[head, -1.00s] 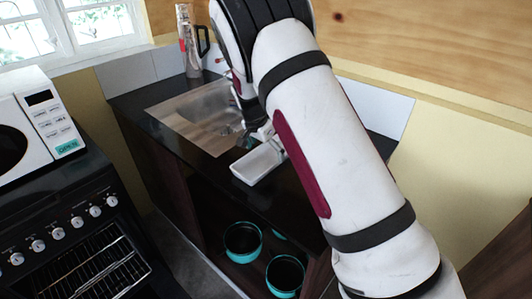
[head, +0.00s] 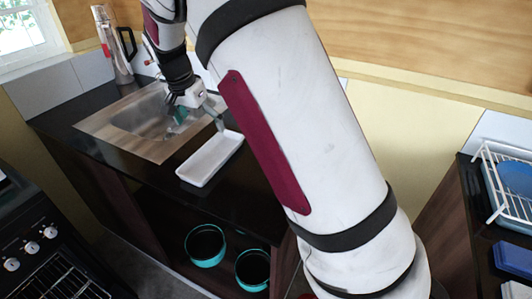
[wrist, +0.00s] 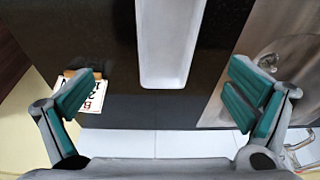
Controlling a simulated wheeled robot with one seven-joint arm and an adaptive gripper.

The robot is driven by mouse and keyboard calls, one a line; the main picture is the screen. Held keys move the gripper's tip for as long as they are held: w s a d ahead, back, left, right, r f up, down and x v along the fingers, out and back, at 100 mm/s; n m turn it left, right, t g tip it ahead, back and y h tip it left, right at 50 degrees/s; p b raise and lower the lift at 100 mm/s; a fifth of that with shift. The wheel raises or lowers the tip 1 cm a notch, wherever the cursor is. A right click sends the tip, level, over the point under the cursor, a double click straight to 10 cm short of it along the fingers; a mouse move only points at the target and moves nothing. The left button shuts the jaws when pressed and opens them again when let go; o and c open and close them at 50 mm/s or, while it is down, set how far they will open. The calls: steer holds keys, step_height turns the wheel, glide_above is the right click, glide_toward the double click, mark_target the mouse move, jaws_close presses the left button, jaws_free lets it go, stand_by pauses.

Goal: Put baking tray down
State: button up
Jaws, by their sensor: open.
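The baking tray (head: 211,159) is a white, narrow rectangular dish lying on the black countertop, to the right of the sink. In the wrist view the tray (wrist: 169,45) lies between the two fingers and beyond their tips, with clear gaps on both sides. My gripper (head: 199,112) is above the counter between the sink and the tray's far end. In the wrist view my gripper (wrist: 160,98) has its teal-padded fingers spread wide and holds nothing. My arm hides part of the counter in the head view.
A steel sink (head: 150,118) is set in the counter, with a metal flask (head: 114,48) behind it. Two teal pots (head: 205,246) sit on the shelf below. A stove (head: 45,255) stands at left, and a dish rack (head: 505,180) at far right. A printed card (wrist: 87,92) shows in the wrist view.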

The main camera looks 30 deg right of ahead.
steer(key=s+d+r+n+t+y, duration=0.15)
steer(key=s+r+n, duration=0.4)
steer(key=s, duration=0.75)
steer(key=s+d+r+n+t+y, duration=0.1)
steer(key=s+r+n+y, duration=0.1)
steer(key=s+r, duration=0.95)
steer(key=s+f+n, duration=0.3)
steer(key=s+f, duration=0.1)
steer(key=s, duration=0.7)
steer(key=shift+s+f+h, duration=0.35)
steer(key=shift+f+h, duration=0.05)
steer(key=shift+h, duration=0.05)
steer(key=shift+d+t, duration=0.1)
steer(key=shift+t, duration=0.15)
